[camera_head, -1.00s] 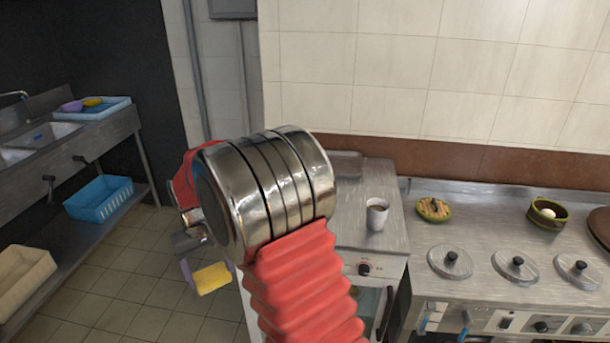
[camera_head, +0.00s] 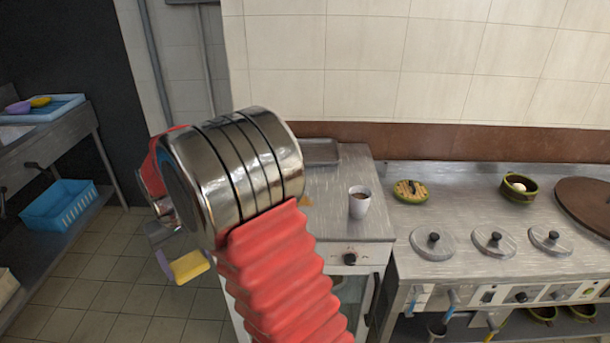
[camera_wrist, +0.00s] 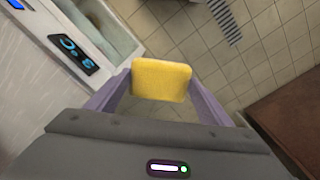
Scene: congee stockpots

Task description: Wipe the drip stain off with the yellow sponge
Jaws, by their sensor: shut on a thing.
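The yellow sponge (camera_head: 190,266) is held off the floor, left of the steel counter in the head view. It also shows in the wrist view (camera_wrist: 161,79), upright between the two purple fingers. My gripper (camera_wrist: 160,92) is shut on it, with one finger on each side. In the head view my gripper (camera_head: 176,262) hangs low, beyond my arm. A small brownish patch (camera_head: 305,201), perhaps the drip stain, shows on the counter (camera_head: 330,220) just right of my arm, left of the white cup. My arm may hide part of it.
A white cup (camera_head: 359,202) with brown contents stands on the counter. A metal tray (camera_head: 320,152) lies behind it. A stove with several lids (camera_head: 433,244) adjoins on the right. A sink bench with a blue basket (camera_head: 58,205) is at left. Tiled floor lies between.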

